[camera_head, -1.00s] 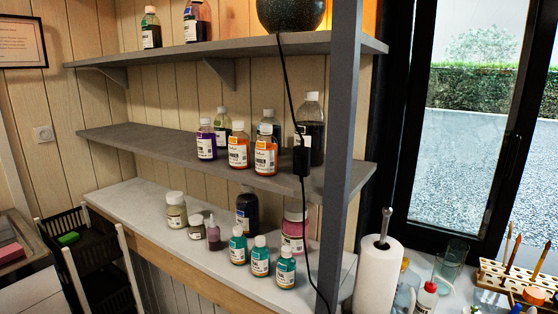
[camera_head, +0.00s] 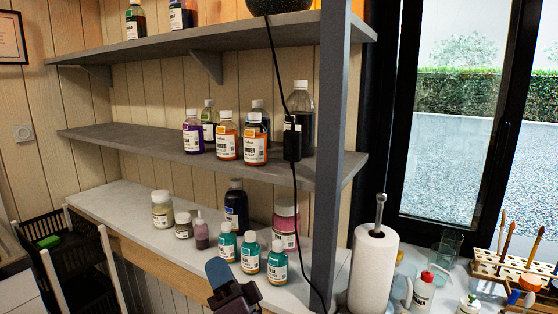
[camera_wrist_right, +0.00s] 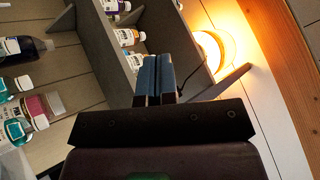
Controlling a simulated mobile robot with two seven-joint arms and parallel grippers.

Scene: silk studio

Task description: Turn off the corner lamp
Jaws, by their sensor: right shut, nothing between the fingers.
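The corner lamp (camera_head: 280,7) stands on the top shelf; only its dark speckled base shows at the top edge in the head view. In the right wrist view the lamp (camera_wrist_right: 211,46) glows warm yellow. Its black cord hangs down in front of the shelves, with a small black inline switch (camera_head: 292,140) at the middle shelf. My right gripper (camera_head: 217,268) is at the bottom of the head view, in front of the lowest shelf and below the switch, apart from it. Its fingers (camera_wrist_right: 157,72) are shut with nothing between them. My left gripper is out of view.
Several bottles stand on the middle shelf (camera_head: 95,135) behind the cord, and teal bottles (camera_head: 250,251) stand near my right gripper. A grey post (camera_head: 333,150) rises right of the cord. A paper towel roll (camera_head: 372,270) stands farther right.

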